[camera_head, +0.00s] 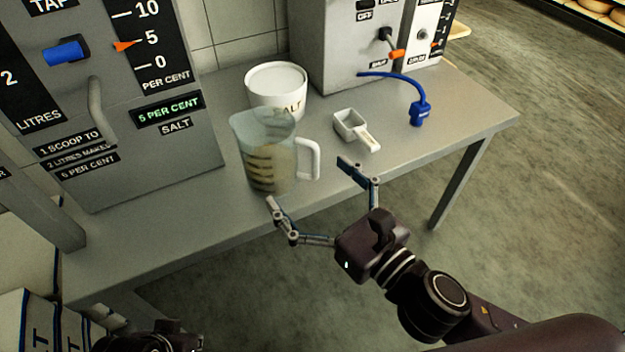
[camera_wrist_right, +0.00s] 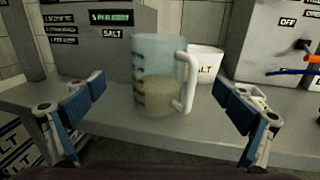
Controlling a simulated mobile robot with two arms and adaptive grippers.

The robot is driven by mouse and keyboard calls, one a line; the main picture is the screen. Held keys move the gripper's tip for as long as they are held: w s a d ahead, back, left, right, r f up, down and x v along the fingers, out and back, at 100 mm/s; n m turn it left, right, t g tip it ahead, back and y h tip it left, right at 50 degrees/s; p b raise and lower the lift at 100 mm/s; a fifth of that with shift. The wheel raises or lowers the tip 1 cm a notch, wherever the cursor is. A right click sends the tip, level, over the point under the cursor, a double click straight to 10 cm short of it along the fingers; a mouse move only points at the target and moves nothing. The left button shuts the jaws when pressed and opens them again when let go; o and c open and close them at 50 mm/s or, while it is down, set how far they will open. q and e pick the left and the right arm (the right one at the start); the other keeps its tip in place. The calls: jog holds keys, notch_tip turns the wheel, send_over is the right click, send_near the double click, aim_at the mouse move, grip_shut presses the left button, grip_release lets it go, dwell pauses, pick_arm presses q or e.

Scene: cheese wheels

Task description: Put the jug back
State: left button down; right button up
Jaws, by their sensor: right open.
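The jug (camera_head: 262,150) is clear with dark measuring marks, a white handle and cloudy liquid in its lower part. It stands upright on the grey bench, in front of a white salt tub. My right gripper (camera_head: 308,182) is open and empty, just in front of the jug, its fingers spread and apart from it. In the right wrist view the jug (camera_wrist_right: 160,78) stands between and beyond the two open fingers (camera_wrist_right: 165,98), with its handle to the right. At the bottom left of the head view a dark part of my left arm shows, but its fingers cannot be made out.
The salt tub (camera_head: 278,84) stands close behind the jug. A white scoop (camera_head: 355,130) and a blue plug on a cable (camera_head: 420,112) lie to the right. A grey tap panel (camera_head: 120,150) stands at left. The bench's (camera_head: 460,118) right end is clear.

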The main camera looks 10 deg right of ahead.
jog(key=shift+s+d, duration=0.2)
jog(key=shift+s, duration=0.25)
jog(key=d+f+m+g+h, duration=0.4)
jog(key=d+f+m+h, duration=0.7)
jog(key=m, duration=1.2)
jog(key=s+d+f+m+g+y, duration=0.2)
jog(key=s+f+m+g, duration=0.6)
jog(key=s+f+m, duration=0.7)
jog(key=shift+d+f+m, duration=0.25)
jog(key=shift+d+m, duration=0.45)
jog(key=shift+m, duration=0.1)
jog(key=shift+w, duration=0.1)
jog(key=shift+p, duration=0.3)
